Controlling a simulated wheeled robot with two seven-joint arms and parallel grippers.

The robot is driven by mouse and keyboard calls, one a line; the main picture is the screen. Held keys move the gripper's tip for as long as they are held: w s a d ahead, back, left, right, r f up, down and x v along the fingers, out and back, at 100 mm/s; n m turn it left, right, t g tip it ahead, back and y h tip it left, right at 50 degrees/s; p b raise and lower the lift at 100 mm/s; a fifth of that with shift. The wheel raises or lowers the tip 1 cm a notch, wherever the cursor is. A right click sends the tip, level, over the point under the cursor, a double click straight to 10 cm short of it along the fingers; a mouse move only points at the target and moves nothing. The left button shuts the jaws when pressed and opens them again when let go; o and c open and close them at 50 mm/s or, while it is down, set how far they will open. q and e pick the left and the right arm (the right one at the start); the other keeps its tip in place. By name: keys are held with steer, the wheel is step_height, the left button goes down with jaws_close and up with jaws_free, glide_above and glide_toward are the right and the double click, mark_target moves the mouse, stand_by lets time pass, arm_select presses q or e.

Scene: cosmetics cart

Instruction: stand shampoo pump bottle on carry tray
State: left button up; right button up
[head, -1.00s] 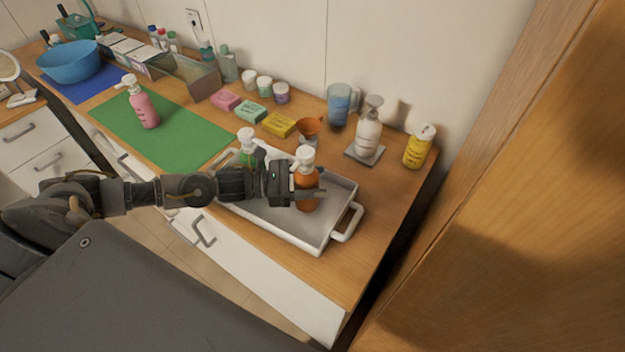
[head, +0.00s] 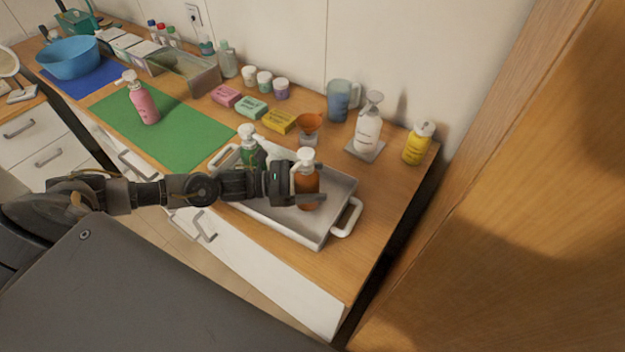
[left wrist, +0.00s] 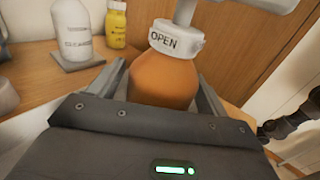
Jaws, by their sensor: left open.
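An amber pump bottle (head: 306,178) with a white pump head stands upright in the white-rimmed carry tray (head: 341,192), near its right end. My left gripper (head: 314,197) is open around this bottle, with a finger on each side of it. In the left wrist view the amber bottle (left wrist: 163,80) sits between the two fingers, its white collar marked "OPEN". A green pump bottle (head: 252,152) stands in the tray behind my arm, partly hidden. I cannot read which bottle is the shampoo. My right gripper is not in view.
A pink pump bottle (head: 146,104) stands on the green mat (head: 190,137). A white pump bottle (head: 368,128) stands on a grey square, beside a yellow bottle (head: 417,144). An orange funnel (head: 309,122) and colored boxes are behind the tray. A wooden panel (head: 500,200) rises at right.

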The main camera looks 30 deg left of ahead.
arm_select(q)
steer(key=shift+r, duration=0.25)
steer(key=b+v, duration=0.1)
steer(key=v, duration=0.2)
steer(key=b+v, duration=0.2)
steer(key=v, duration=0.2)
steer(key=b+v, duration=0.1)
steer(key=v, duration=0.3)
steer(key=shift+s+a+f, duration=0.1)
steer(key=shift+a+f, duration=0.1)
steer(key=shift+f, duration=0.1)
steer(key=shift+s+a+r, duration=0.1)
steer(key=shift+s+a, duration=0.05)
steer(key=shift+a, duration=0.1)
